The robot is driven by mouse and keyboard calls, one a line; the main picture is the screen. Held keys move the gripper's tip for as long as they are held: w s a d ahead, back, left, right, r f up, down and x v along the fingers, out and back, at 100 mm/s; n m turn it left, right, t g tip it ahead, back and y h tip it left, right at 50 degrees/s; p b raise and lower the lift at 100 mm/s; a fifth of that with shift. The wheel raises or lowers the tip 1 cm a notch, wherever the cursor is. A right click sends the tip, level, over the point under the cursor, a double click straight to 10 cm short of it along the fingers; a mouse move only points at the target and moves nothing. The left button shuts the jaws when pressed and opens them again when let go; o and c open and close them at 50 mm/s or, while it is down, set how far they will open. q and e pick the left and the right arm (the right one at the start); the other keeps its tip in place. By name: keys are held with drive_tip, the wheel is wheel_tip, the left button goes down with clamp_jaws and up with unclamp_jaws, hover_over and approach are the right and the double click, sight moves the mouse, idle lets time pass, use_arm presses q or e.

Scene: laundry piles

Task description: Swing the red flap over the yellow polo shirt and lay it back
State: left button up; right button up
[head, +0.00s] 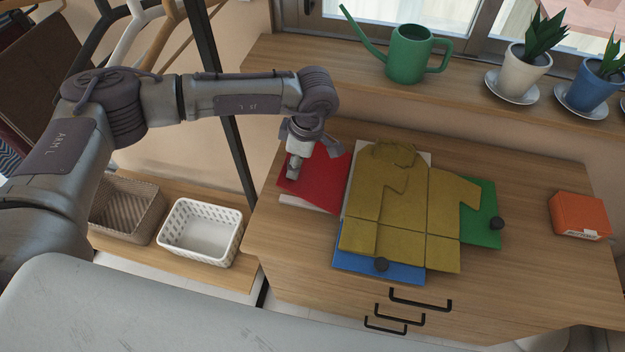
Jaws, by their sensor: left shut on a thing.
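The yellow polo shirt (400,215) lies spread on a folding board on the wooden dresser, its collar toward the wall. The red flap (325,172) is at the left of the shirt, beside it and not over it. My left gripper (292,172) is shut on the red flap near its outer left side and hides that part. A green flap (482,228) with a black knob shows at the right of the shirt, and a blue flap (365,266) with a black knob shows below it. My right gripper is not in view.
An orange box (578,215) stands at the right on the dresser (530,170). A green watering can (408,55) and potted plants stand on the sill behind. A white basket (201,232) and a woven basket (127,208) are at the lower left. Bare wood lies between board and box.

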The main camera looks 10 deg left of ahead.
sight(286, 167)
use_arm(q)
drive_tip(key=shift+a+f, duration=0.3)
drive_tip(key=f+b, duration=0.1)
drive_tip(key=a+f+b, duration=0.1)
drive_tip(key=f+h+b, duration=0.1)
drive_tip(key=shift+a+f+b, duration=0.2)
drive_tip(key=shift+a+b, duration=0.1)
drive_tip(key=shift+a, duration=0.1)
drive_tip(key=shift+w+a+f, duration=0.1)
